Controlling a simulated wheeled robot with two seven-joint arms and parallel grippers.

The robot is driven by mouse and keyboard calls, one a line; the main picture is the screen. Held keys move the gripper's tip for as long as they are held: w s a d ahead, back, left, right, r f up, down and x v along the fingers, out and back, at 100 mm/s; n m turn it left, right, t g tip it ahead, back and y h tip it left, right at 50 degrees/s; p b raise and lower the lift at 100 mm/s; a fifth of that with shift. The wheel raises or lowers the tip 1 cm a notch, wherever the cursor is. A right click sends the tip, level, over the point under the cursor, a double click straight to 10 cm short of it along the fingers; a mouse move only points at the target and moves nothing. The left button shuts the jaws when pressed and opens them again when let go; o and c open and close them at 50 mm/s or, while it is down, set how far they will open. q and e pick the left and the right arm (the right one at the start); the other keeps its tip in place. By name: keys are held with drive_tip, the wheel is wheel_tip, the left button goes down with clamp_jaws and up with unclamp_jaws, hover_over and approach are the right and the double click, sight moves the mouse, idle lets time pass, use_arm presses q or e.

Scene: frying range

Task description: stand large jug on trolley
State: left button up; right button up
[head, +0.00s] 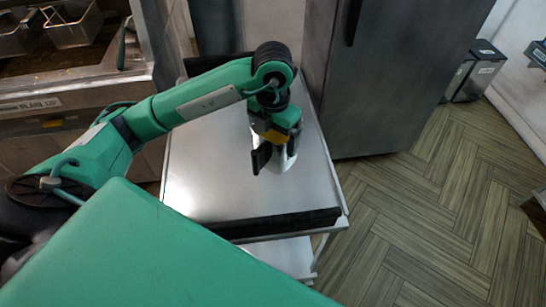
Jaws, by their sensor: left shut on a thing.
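The large jug (279,162) is a pale metallic vessel, upright over the trolley's top, and mostly hidden behind my gripper. Its base appears to touch the top, but I cannot tell for certain. The trolley (210,180) has a flat metal top with dark bars at its near and far ends and a lower shelf. My left gripper (272,150) comes down from above and is shut on the jug. My right gripper is not in view.
A fryer station with wire baskets (72,24) stands at the left. A grey fridge-like cabinet (390,75) stands close behind the trolley on the right. Metal bins (474,72) are at the far right. The wood-patterned floor (430,220) on the right is clear.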

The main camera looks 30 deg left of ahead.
use_arm(q)
wheel_tip(320, 180, down, 5)
drive_tip(key=shift+r+p, duration=0.1)
drive_tip(key=shift+p, duration=0.4)
wheel_tip(320, 180, down, 4)
drive_tip(key=shift+f+p, duration=0.1)
drive_tip(key=shift+p, duration=0.45)
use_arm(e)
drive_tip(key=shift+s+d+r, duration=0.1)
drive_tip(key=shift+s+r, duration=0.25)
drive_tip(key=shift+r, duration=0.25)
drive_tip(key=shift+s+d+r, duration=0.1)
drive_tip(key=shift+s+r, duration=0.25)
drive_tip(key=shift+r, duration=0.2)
use_arm(q)
drive_tip(key=shift+f, duration=0.15)
drive_tip(key=o, duration=1.2)
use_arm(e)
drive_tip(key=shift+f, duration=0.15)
